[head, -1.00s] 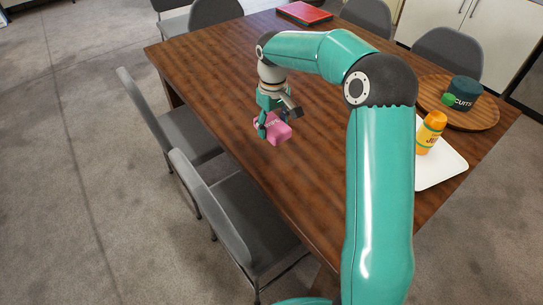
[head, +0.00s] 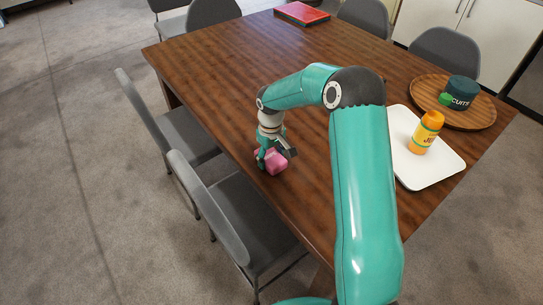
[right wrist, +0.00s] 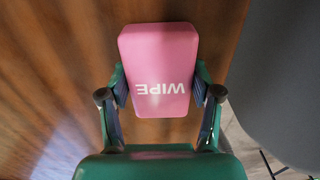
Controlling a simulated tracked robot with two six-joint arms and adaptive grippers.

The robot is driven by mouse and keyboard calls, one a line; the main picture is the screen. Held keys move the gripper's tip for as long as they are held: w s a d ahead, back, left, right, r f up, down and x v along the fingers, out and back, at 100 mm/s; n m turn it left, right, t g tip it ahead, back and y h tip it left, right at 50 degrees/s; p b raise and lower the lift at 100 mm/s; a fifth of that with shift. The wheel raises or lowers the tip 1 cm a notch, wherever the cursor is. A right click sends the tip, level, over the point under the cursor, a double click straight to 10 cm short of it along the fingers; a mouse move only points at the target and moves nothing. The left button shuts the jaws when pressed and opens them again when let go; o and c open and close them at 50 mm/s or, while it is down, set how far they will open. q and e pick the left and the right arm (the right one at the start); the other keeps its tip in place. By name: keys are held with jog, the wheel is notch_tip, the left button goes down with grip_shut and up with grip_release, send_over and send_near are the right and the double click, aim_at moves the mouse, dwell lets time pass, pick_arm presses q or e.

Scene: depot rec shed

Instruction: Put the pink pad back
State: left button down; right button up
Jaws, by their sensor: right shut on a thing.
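The pink pad (head: 273,162), marked "WIPE", is between the fingers of my right gripper (head: 270,156) near the left edge of the wooden table. In the right wrist view the pad (right wrist: 158,68) shows its broad face, with a finger of my right gripper (right wrist: 160,95) against each side. I cannot tell whether the pad touches the table top. My left gripper is not in view.
A white tray (head: 445,172) on the wooden table (head: 230,70) holds a yellow-orange bottle (head: 424,135). Behind it, a round wooden tray (head: 480,116) holds a dark biscuit tin (head: 461,92) and a small green thing (head: 445,99). A red flat box (head: 302,13) lies at the far end. Grey chairs surround the table.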

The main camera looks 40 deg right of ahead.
aim_at(271, 156)
jog(key=shift+f, duration=0.1)
jog(key=o, duration=1.1)
jog(key=shift+r, duration=0.2)
notch_tip(271, 156, up, 12)
